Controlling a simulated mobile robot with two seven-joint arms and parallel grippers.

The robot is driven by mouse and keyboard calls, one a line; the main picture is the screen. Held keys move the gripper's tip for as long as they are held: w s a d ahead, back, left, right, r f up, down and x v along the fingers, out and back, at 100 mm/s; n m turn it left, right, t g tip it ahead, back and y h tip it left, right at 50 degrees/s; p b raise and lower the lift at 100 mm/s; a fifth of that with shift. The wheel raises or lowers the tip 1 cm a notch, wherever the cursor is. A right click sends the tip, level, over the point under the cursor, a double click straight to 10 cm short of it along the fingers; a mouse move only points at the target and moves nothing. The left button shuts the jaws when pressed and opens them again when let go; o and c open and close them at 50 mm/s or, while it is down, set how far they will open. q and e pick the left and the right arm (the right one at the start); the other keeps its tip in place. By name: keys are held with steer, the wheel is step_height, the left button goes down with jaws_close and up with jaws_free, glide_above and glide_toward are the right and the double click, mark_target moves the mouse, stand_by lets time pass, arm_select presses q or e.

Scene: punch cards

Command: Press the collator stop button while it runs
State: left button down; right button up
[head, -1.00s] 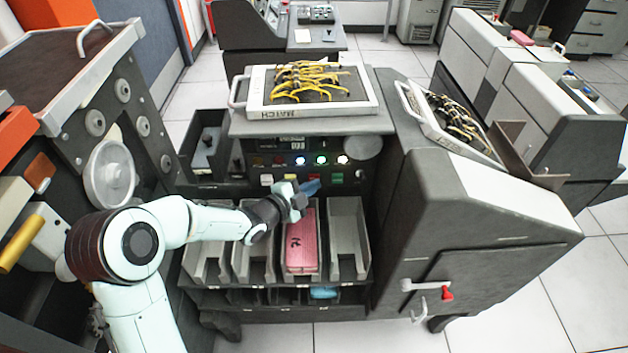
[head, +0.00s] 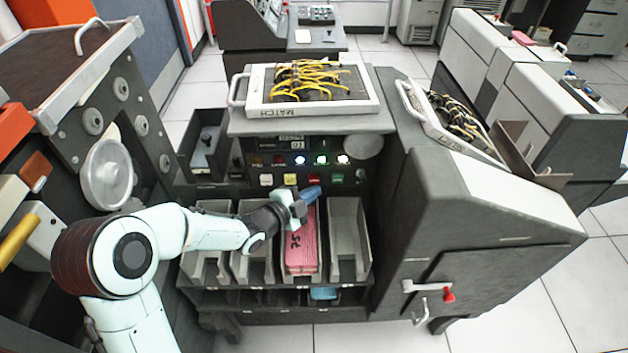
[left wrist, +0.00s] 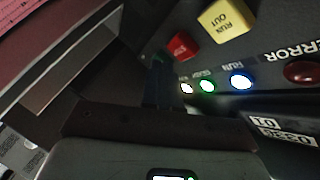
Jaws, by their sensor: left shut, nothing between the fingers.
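The collator's control panel carries a row of buttons: white (head: 266,180), yellow (head: 290,179), red (head: 314,178) and green (head: 338,178). The red button also shows in the left wrist view (left wrist: 181,46), beside the yellow RUN OUT button (left wrist: 226,20); its lettering is too small to read surely. The blue RUN lamp (left wrist: 240,80) is lit, as are a green and a white lamp; the ERROR lamp (left wrist: 302,72) is dark. My left gripper (head: 312,192) is shut and empty, its blue fingertips just below the red button. Contact cannot be made out. My right gripper is out of view.
Below the panel, card pockets (head: 348,240) stand in a row; one holds a pink card stack (head: 301,245) under my left gripper. A plugboard marked MATCH (head: 258,110) lies on top. The grey cabinet (head: 480,220) closes off the right side.

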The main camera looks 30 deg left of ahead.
arm_select(q)
steer(key=shift+s+d+b, duration=0.35)
steer(key=shift+s+d, duration=0.3)
steer(key=shift+s, duration=0.35)
steer(key=shift+s+d+b, duration=0.35)
steer(key=shift+s+d, duration=0.25)
steer(key=shift+s, duration=0.4)
